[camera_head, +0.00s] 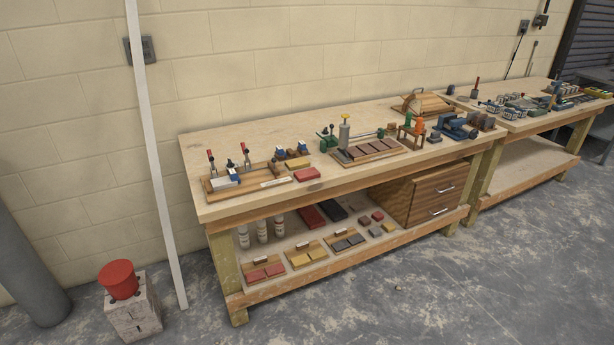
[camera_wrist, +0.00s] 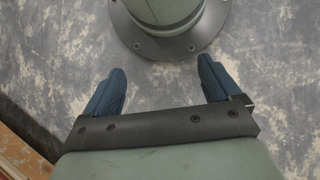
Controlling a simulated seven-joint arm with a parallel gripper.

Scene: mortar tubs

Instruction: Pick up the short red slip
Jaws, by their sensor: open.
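Several red pieces show in the head view, and I cannot tell for certain which is the short red slip. One flat red block (camera_head: 307,174) lies on the bench top in front. A longer red slab (camera_head: 311,216) lies on the lower shelf beside a black slab (camera_head: 334,210). Small red pieces (camera_head: 377,215) lie further right on that shelf. A tray with red pieces (camera_head: 264,271) is at the shelf's front left. My gripper (camera_wrist: 162,75) is open and empty in the wrist view, over bare floor, away from these pieces. It is not in the head view.
The workbench (camera_head: 222,213) carries a clamp fixture (camera_head: 245,180) at left and a tray of brown slips (camera_head: 368,151) mid-bench. A drawer cabinet (camera_head: 425,195) bounds the shelf at right. White bottles (camera_head: 262,229) stand at the shelf's left. A pale post (camera_head: 152,150) leans at left.

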